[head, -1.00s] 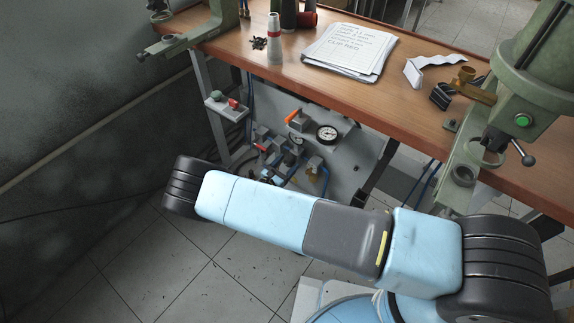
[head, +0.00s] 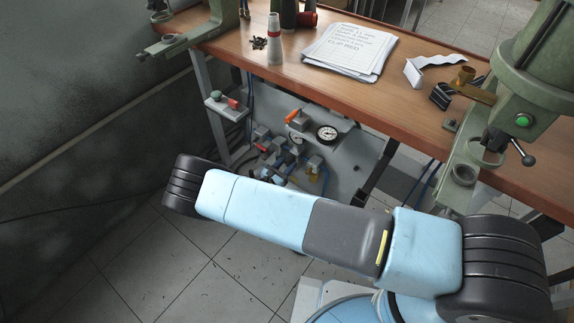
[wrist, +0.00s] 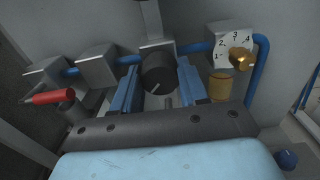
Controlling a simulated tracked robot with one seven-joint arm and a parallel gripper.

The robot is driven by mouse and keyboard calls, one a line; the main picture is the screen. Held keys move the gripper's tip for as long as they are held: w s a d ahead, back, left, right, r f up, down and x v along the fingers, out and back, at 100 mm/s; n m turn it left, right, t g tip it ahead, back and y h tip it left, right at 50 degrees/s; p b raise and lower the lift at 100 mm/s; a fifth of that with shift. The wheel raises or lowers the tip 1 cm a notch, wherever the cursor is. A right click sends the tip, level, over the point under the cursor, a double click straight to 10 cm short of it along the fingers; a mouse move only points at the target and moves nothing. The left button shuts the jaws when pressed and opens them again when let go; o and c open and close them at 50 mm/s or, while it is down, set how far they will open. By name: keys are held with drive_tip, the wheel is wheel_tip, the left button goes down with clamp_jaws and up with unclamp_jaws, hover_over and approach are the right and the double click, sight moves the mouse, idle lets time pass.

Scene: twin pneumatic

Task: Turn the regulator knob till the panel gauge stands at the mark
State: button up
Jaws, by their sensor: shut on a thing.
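The regulator knob (wrist: 158,75) is black and round, with a pale line on its face, in the middle of the wrist view. My gripper (wrist: 158,88) is shut on it, one blue finger on each side. The panel gauge (head: 327,133) is a round white dial with a black rim on the grey panel under the bench in the head view. Its needle and mark are too small to read there. My gripper does not show clearly in the head view.
In the wrist view a red-handled valve (wrist: 53,97) is at left, and a numbered block with a brass knob (wrist: 242,62) is at right. Blue tubing (wrist: 262,75) runs close by. The bench (head: 290,70) overhangs the panel. An orange lever (head: 293,115) sits beside the gauge.

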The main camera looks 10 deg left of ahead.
drive_tip(key=shift+n, duration=0.7)
drive_tip(key=o, duration=1.1)
drive_tip(key=shift+c, duration=0.2)
drive_tip(key=shift+s, duration=0.1)
drive_tip(key=v, duration=1.3)
drive_tip(key=shift+s+a, duration=0.2)
drive_tip(key=shift+s, duration=0.1)
drive_tip(key=shift+f, duration=0.1)
